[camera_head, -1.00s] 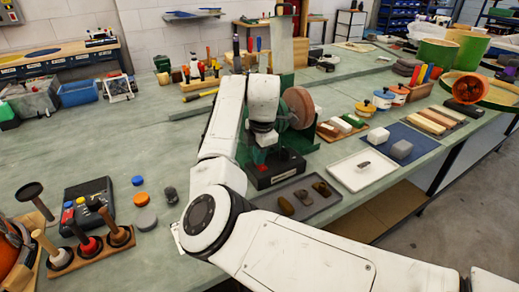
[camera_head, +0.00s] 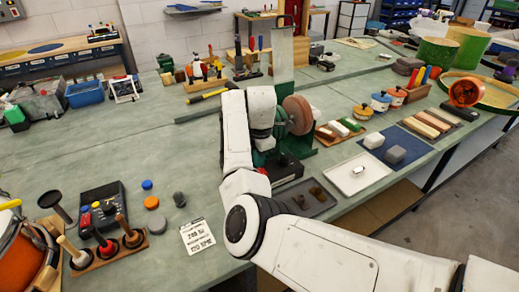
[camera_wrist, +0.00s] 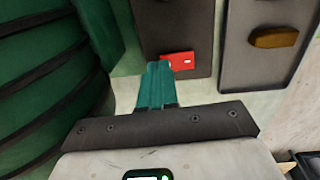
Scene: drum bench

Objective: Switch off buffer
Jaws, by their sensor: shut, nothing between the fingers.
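The buffer is a green machine with a brown wheel (camera_head: 298,115) and a dark base (camera_head: 288,172), in the middle of the head view. My arm covers part of it. In the wrist view, a red switch (camera_wrist: 181,60) with a small white mark sits near the end of the dark base panel (camera_wrist: 172,22). My gripper (camera_wrist: 160,66) has its teal fingers shut and empty. The fingertips overlap the switch's left side in the picture; I cannot tell whether they touch it. In the head view, the switch is hidden behind my arm.
A dark tray (camera_head: 322,208) with brown blocks lies right of the base; its edge and a yellow-brown block (camera_wrist: 273,38) show in the wrist view. A white tray (camera_head: 352,188) lies beyond. A printed card (camera_head: 197,236) lies on the bench, left of my arm.

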